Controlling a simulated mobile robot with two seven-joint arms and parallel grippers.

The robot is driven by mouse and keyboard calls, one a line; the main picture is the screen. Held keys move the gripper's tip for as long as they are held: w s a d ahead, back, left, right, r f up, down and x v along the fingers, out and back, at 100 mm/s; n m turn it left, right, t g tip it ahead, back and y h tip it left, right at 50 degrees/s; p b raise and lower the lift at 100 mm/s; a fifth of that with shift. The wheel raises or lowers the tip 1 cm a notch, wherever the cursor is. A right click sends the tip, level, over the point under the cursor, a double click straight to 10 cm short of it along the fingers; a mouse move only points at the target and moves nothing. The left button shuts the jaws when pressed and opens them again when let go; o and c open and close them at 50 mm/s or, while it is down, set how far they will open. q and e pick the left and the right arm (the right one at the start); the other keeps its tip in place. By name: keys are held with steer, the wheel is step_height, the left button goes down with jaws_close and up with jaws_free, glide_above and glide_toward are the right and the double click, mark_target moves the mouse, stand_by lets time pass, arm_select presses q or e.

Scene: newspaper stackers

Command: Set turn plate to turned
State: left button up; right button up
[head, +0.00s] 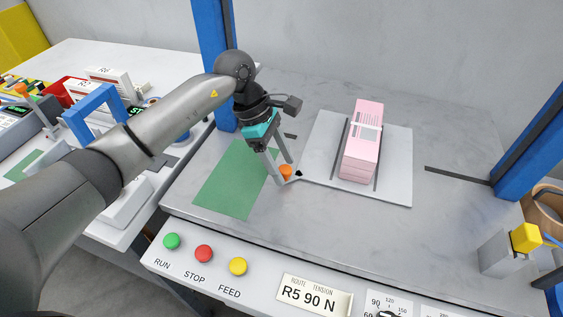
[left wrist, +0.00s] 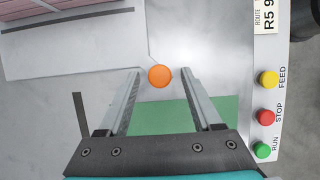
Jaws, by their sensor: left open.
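The turn plate (head: 400,150) is a flat pale grey square on the table, lying slightly askew, with a pink bundle (head: 362,142) on it between two dark slots. An orange knob (head: 286,171) stands at the end of a short arm at the plate's near left corner. My left gripper (head: 285,175) is open and points down at the knob. In the left wrist view the orange knob (left wrist: 160,76) sits in the gap between the two fingertips, apart from both. The plate (left wrist: 75,55) shows at upper left there. My right gripper is not in view.
A green mat (head: 235,180) lies left of the knob. RUN, STOP (head: 204,253) and FEED buttons line the front panel. Blue posts (head: 213,50) stand at the back left and right. A grey block with a yellow top (head: 525,238) is at right.

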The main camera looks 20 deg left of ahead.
arm_select(q)
jaws_close()
stand_by(0.5)
stand_by(0.9)
